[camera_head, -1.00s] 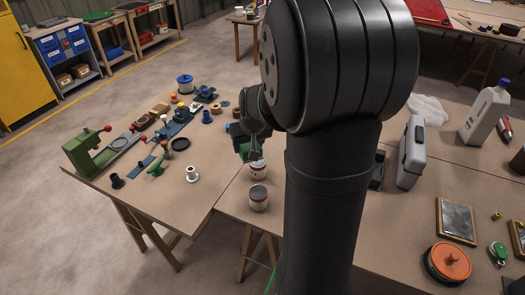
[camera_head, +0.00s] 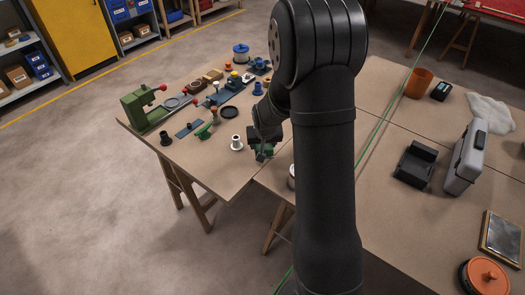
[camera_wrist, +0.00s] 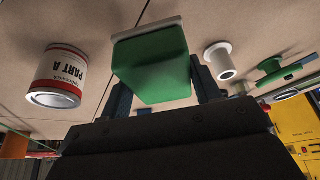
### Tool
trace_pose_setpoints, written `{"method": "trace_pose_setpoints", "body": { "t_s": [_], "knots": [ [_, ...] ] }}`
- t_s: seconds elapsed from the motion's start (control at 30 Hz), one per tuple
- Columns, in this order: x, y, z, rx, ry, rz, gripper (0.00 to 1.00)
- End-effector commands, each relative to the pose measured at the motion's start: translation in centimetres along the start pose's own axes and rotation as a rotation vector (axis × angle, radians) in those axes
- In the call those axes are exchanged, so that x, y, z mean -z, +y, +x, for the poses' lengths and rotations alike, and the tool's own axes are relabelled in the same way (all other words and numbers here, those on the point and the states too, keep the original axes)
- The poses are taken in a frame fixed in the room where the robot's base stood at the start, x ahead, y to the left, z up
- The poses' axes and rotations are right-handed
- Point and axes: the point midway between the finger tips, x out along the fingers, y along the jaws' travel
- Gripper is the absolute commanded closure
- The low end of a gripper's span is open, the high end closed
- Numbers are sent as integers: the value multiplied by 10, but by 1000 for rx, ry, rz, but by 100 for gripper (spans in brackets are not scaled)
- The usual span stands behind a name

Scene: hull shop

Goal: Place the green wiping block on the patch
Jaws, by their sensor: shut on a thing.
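My gripper (camera_wrist: 163,88) is shut on the green wiping block (camera_wrist: 155,62), a green box with a pale face at its far end. One finger lies on each side of it in the wrist view. In the head view my gripper (camera_head: 262,150) is small, over the work surface just right of a white spool (camera_head: 237,142). The green block shows there only in part (camera_head: 268,151). I cannot tell its exact height. I cannot identify the patch; a framed dark panel (camera_head: 502,238) lies at the right, and my arm hides part of the table.
A white and red PART A can (camera_wrist: 60,72) stands near the block in the wrist view. Several tools and spools crowd the left table, with a green press (camera_head: 145,105). A black cradle (camera_head: 415,165), grey case (camera_head: 467,158) and orange lid (camera_head: 485,275) occupy the right table.

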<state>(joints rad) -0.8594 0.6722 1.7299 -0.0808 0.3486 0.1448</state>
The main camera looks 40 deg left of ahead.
Motion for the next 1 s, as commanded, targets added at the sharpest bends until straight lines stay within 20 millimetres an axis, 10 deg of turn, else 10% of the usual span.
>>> {"method": "trace_pose_setpoints", "body": {
  "t_s": [0.83,0.87,1.0],
  "knots": [
    [-15,-6,45,-1,0,0,68],
    [-15,-6,45,-1,0,0,38],
    [-15,-6,45,-1,0,0,21]
  ]
}}
